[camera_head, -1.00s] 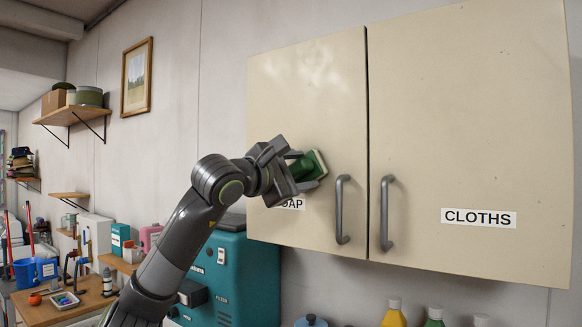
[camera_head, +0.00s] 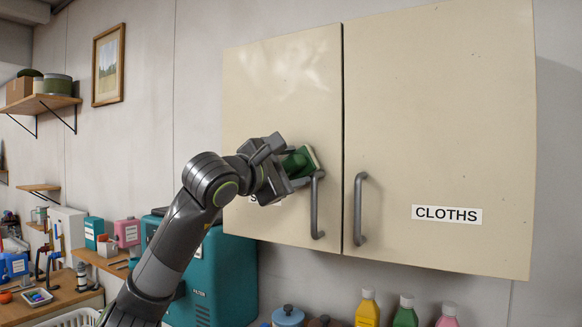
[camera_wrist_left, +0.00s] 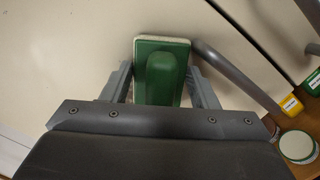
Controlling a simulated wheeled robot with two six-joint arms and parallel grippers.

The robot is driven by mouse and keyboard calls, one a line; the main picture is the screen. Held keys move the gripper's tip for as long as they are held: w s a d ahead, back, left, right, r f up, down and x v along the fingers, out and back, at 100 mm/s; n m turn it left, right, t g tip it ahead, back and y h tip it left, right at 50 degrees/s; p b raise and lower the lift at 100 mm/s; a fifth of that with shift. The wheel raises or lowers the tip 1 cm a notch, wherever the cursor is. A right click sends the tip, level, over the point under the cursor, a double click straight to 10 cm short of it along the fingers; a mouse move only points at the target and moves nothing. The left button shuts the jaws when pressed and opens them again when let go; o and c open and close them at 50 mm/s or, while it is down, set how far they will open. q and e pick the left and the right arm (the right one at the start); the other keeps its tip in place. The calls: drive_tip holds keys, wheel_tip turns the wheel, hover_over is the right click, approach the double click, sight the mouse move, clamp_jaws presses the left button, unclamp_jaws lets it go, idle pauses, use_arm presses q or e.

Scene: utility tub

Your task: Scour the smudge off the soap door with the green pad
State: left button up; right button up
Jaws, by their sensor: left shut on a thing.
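The soap door (camera_head: 285,85) is the cream left door of the wall cabinet, shut, with a grey bar handle (camera_head: 317,205). My left gripper (camera_head: 292,176) is shut on the green pad (camera_head: 301,160), in front of the door's lower right part, just left of the handle's top. In the left wrist view the green pad (camera_wrist_left: 160,72) sits between the fingers, its pale face edge towards the cream door (camera_wrist_left: 70,50). I cannot tell whether it touches. The gripper hides most of the door's label. I see no clear smudge. My right gripper is not in view.
The handle (camera_wrist_left: 235,75) stands out close to the right of the pad. The CLOTHS door (camera_head: 440,120) with its handle (camera_head: 358,210) is beside it. Below stand a teal machine (camera_head: 220,280) and several bottles, including a yellow one (camera_head: 367,310).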

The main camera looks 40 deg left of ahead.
use_arm(q)
drive_tip(key=shift+a+f+b, duration=0.15)
drive_tip(key=shift+a+b, duration=0.25)
drive_tip(key=shift+a, duration=0.4)
drive_tip(key=a+b, duration=0.2)
drive_tip(key=a, duration=0.4)
drive_tip(key=shift+s, duration=0.45)
drive_tip(key=shift+d, duration=0.1)
drive_tip(key=shift+s+d+b, duration=0.15)
drive_tip(key=shift+s+b, duration=0.8)
drive_tip(key=shift+s, duration=0.55)
drive_tip(key=shift+s+d+b, duration=0.15)
drive_tip(key=shift+s+b, duration=0.75)
drive_tip(key=shift+s, duration=0.55)
